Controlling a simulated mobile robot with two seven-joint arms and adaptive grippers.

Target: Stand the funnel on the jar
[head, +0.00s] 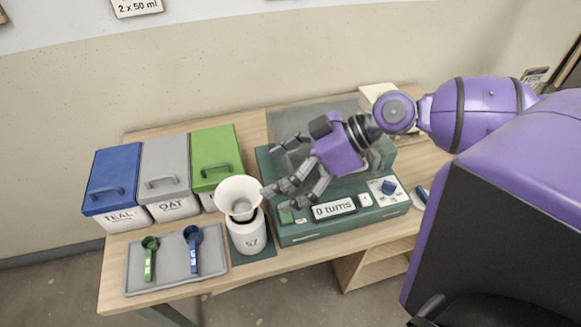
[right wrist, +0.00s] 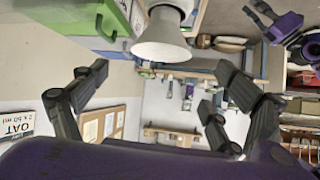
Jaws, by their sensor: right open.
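The white funnel (head: 240,191) stands wide end up at the mouth of the white jar (head: 248,238), which is marked 57. It looks nearly upright; how its spout sits in the mouth is hidden. In the right wrist view, which is upside down, the funnel (right wrist: 163,42) shows at the top. My right gripper (head: 275,172) is open and empty, just right of the funnel, and appears apart from it. Its spread fingers also show in the right wrist view (right wrist: 165,85). My left gripper (right wrist: 266,14) seems to show at that view's upper right, its jaws unclear.
Blue, grey and green lidded bins (head: 162,168) stand left of the jar. A grey tray (head: 170,284) holds a green scoop (head: 149,258) and a blue scoop (head: 193,248). A green machine (head: 300,232) with a turns display (head: 334,209) stands right of the jar, below my right gripper.

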